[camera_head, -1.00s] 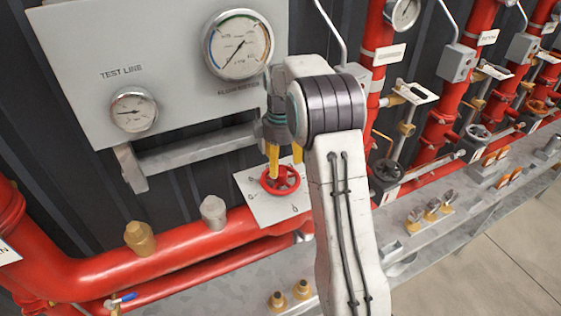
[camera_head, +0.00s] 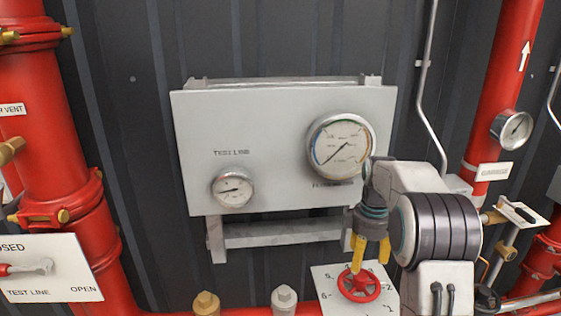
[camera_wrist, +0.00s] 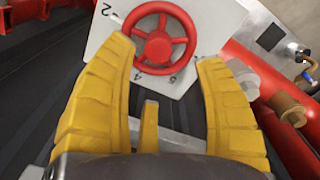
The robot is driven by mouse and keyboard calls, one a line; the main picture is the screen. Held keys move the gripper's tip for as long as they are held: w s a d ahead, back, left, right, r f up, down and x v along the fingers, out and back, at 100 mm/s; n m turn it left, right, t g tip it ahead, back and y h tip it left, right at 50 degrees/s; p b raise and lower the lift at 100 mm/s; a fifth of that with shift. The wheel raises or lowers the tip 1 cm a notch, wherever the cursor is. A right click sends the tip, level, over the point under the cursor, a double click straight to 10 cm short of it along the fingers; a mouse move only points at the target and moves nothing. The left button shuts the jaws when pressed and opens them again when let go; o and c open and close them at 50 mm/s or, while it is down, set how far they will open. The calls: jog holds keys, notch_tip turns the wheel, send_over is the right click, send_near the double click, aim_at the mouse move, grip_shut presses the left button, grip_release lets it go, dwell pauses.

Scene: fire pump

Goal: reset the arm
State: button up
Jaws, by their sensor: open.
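My gripper (camera_head: 370,254) has yellow fingers and hangs just above a red handwheel (camera_head: 359,284) on a white numbered plate (camera_head: 327,281). In the wrist view my gripper (camera_wrist: 170,75) is open, its two yellow fingers spread apart with nothing between them. The red handwheel (camera_wrist: 160,40) shows beyond the fingertips, apart from them as far as I can tell. My arm (camera_head: 437,232) comes up from the lower right and bends over to the left, with the gripper pointing down.
A grey panel (camera_head: 270,130) with two gauges stands behind my gripper. Red pipes rise at the left (camera_head: 45,110) and right (camera_head: 505,90). Two capped fittings (camera_head: 206,303) stand on the lower red pipe. A test line plate (camera_head: 45,270) is at the lower left.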

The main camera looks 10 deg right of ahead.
jog(key=s+a+r+m+t+b, duration=0.1)
jog(key=s+a+r+m+b, duration=0.1)
jog(key=s+a+r, duration=0.4)
jog(key=s+a+f+m+t+b, duration=0.1)
jog(key=s+a+f+m+t, duration=0.1)
jog(key=s, duration=0.9)
jog(key=s+a+f+m+t+b, duration=0.1)
jog(key=s+m, duration=0.3)
jog(key=s, duration=0.7)
jog(key=shift+s+a+f+m+t+b, duration=0.15)
jog(key=shift+a+f+m+t+b, duration=0.2)
jog(key=shift+a+f, duration=0.3)
